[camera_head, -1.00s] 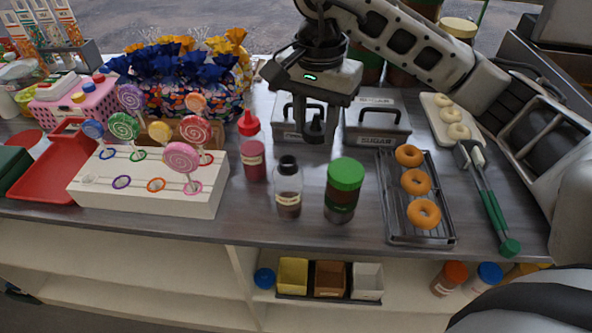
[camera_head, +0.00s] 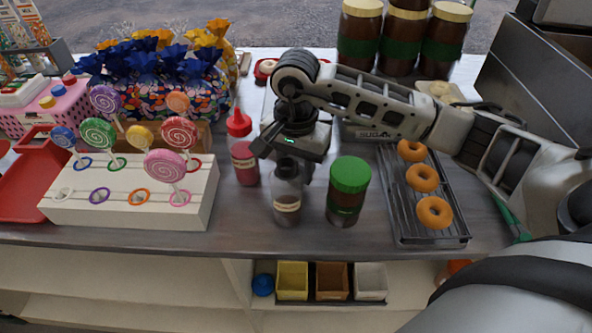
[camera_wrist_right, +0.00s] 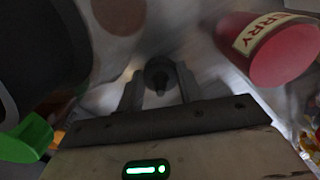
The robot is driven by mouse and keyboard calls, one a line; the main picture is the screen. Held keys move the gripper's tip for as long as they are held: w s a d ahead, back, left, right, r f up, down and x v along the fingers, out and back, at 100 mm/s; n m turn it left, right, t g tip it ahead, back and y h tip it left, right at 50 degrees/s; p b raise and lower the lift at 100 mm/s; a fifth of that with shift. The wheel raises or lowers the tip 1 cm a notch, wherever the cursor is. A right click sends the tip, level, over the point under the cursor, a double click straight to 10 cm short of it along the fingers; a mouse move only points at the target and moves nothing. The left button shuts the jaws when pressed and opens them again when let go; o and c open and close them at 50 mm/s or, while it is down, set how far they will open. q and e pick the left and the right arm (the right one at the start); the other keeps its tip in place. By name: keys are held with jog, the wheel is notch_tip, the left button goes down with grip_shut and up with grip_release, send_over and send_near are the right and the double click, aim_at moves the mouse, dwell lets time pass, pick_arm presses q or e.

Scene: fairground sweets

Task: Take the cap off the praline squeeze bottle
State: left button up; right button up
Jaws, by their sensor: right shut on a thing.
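The squeeze bottle (camera_head: 287,195) with a clear body, brown contents and dark cap stands upright on the counter, its label too small to read. My right gripper (camera_head: 289,163) is directly above it, with its fingers down at the cap. In the right wrist view the dark cap (camera_wrist_right: 158,73) sits between the two fingertips, and the right gripper (camera_wrist_right: 160,88) is shut on it. The cap appears to be still at the bottle's neck; whether it has turned or loosened I cannot tell. My left gripper is not in view.
A red-capped berry bottle (camera_head: 243,160) stands close on the left, and a green-lidded jar (camera_head: 348,190) close on the right. A doughnut rack (camera_head: 398,225) lies farther right, a white lollipop stand (camera_head: 130,212) left. The counter's front strip is clear.

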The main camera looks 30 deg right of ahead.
jog(key=shift+f, duration=0.75)
jog(key=shift+f, duration=0.15)
jog(key=o, duration=1.1)
